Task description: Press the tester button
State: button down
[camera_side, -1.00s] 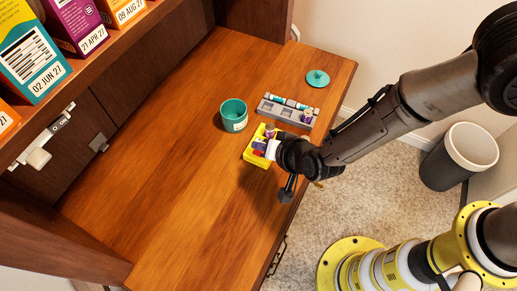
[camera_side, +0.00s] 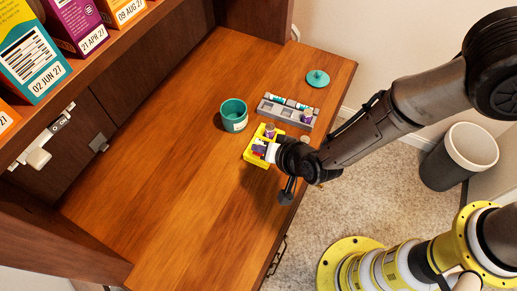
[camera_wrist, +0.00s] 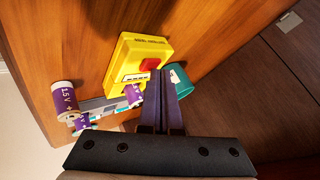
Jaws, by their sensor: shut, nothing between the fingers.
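The yellow tester (camera_wrist: 128,60) lies on the wooden desk, with a red button (camera_wrist: 149,64) and a small barred display (camera_wrist: 136,77) in the wrist view. It also shows in the side view (camera_side: 250,156), partly covered by my wrist. A purple battery (camera_side: 269,130) stands upright at the tester's far end. My gripper (camera_wrist: 162,74) is shut and empty, its dark fingers pointing at the tester. In the wrist view the fingertips appear just below the red button. I cannot tell whether they touch it.
A teal cup (camera_side: 234,116) stands just left of the tester. Behind is a grey battery tray (camera_side: 270,110) with several batteries, one purple one (camera_side: 306,116) upright. A teal lid (camera_side: 318,78) lies farther back. The desk's left and front are clear.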

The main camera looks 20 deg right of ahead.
jog(key=shift+f, duration=0.25)
dwell(0.4)
jog(key=shift+r, duration=0.85)
jog(key=shift+r, duration=2.5)
